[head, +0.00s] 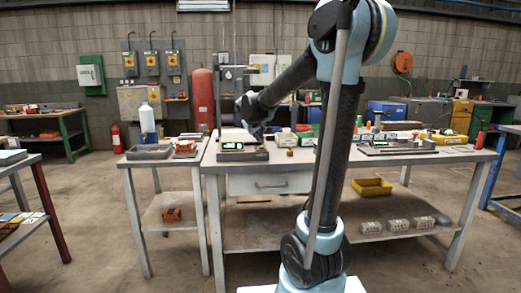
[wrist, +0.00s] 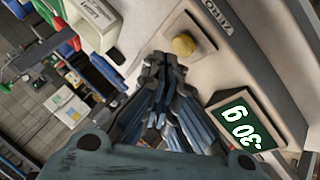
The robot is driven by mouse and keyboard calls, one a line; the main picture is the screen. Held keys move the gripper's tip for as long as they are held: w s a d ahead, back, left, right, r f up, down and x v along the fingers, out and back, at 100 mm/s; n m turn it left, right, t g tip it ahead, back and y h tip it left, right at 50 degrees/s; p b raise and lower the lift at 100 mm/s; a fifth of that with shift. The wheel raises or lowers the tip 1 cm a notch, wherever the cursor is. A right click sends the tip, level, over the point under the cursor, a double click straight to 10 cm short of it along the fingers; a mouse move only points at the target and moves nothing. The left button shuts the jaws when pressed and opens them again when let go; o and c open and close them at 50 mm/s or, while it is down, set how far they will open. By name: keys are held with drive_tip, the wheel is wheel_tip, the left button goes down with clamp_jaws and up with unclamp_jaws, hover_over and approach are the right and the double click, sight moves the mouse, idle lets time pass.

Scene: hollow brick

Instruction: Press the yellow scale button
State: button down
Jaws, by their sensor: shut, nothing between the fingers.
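The scale (head: 242,152) sits on the left part of the long workbench, with a lit green display. In the wrist view its yellow button (wrist: 184,44) is beside a label that seems to read ZERO. In the head view my gripper (head: 259,134) is over the scale, and the button cannot be made out.
Small boxes and tools lie along the workbench (head: 420,158), right of the scale. A white bottle (head: 147,118) and a grey tray (head: 149,152) stand on the smaller table at left. A yellow bin (head: 371,187) is on the lower shelf.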

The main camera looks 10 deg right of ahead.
drive_tip(key=shift+f, duration=0.7)
idle(0.9)
drive_tip(key=shift+r, duration=0.75)
drive_tip(key=shift+r, duration=0.1)
drive_tip(key=shift+r, duration=2.45)
drive_tip(key=shift+s, duration=0.1)
